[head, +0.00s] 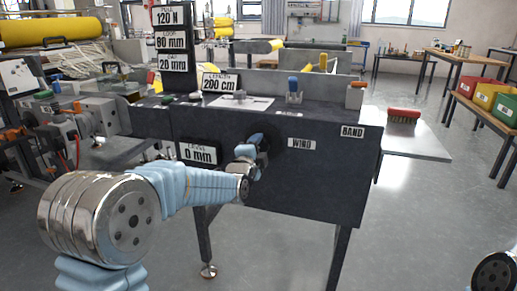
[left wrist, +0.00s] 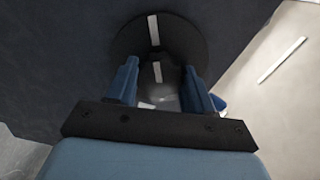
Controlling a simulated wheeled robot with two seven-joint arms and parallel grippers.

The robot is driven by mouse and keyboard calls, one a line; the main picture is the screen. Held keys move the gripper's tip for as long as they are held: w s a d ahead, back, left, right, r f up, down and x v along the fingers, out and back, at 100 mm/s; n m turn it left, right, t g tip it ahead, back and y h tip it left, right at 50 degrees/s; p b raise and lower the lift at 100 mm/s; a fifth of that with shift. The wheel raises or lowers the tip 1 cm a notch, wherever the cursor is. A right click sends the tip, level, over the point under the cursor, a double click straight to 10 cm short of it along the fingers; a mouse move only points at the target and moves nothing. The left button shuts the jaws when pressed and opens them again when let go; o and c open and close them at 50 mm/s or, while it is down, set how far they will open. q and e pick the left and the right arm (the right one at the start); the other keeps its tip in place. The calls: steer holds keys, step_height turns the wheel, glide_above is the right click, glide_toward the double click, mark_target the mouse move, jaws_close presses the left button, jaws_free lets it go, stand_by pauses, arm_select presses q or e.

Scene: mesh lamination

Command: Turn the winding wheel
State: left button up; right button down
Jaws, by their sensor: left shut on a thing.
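The winding wheel (left wrist: 190,45) shows in the left wrist view as a dark round disc with a white stripe, on the dark front panel (head: 310,185) of the machine. My left gripper (left wrist: 160,88) is shut on this hub, one blue finger on each side. In the head view my left gripper (head: 252,152) is against the panel, left of the WIND label (head: 301,143), and hides most of the wheel. My right gripper is out of view.
A sign reading 0 mm (head: 199,154) is left of my gripper. Blue (head: 294,90) and orange (head: 356,93) handled parts stand on the machine top. A side shelf with a red brush (head: 404,114) is at right.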

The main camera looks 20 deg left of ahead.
arm_select(q)
steer(key=shift+f, duration=0.15)
steer(key=o, duration=1)
steer(key=shift+o, duration=0.2)
steer(key=s, duration=1.3)
steer(key=shift+s+a, duration=0.25)
steer(key=shift+s, duration=0.15)
